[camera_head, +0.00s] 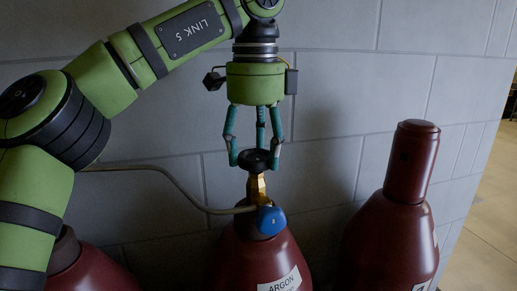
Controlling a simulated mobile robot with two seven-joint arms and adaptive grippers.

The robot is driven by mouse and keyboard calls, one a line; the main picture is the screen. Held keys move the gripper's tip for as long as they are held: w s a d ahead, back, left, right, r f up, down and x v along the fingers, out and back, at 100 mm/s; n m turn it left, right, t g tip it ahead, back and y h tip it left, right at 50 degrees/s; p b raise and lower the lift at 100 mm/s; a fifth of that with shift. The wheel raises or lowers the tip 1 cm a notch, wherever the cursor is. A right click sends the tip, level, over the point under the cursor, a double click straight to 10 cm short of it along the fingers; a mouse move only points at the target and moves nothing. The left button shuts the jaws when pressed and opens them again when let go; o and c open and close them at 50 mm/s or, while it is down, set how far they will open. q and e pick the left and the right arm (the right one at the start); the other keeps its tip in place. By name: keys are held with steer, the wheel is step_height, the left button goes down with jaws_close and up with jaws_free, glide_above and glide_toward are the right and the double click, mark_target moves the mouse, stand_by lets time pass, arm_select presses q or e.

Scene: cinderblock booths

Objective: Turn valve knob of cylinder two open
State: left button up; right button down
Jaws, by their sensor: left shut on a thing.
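A dark red cylinder (250,262) with a white label reading ARGON stands at the bottom middle. On top of it is a brass valve (257,188) with a round black valve knob (256,160). My left gripper (256,156) points straight down from above, its teal fingers around the knob and shut on it. The cylinder's number is not readable here. My right gripper is not in view.
A blue round part (271,220) sits at the valve's front, and a thin grey hose (182,187) runs left from it. A capped red cylinder (398,220) stands to the right, another (90,272) at lower left. A grey block wall (345,60) is close behind.

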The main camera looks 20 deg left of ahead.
arm_select(q)
steer(key=shift+a, duration=0.15)
steer(key=o, duration=0.9)
steer(key=shift+o, duration=1.2)
steer(key=shift+a, duration=0.3)
steer(key=shift+d, duration=0.3)
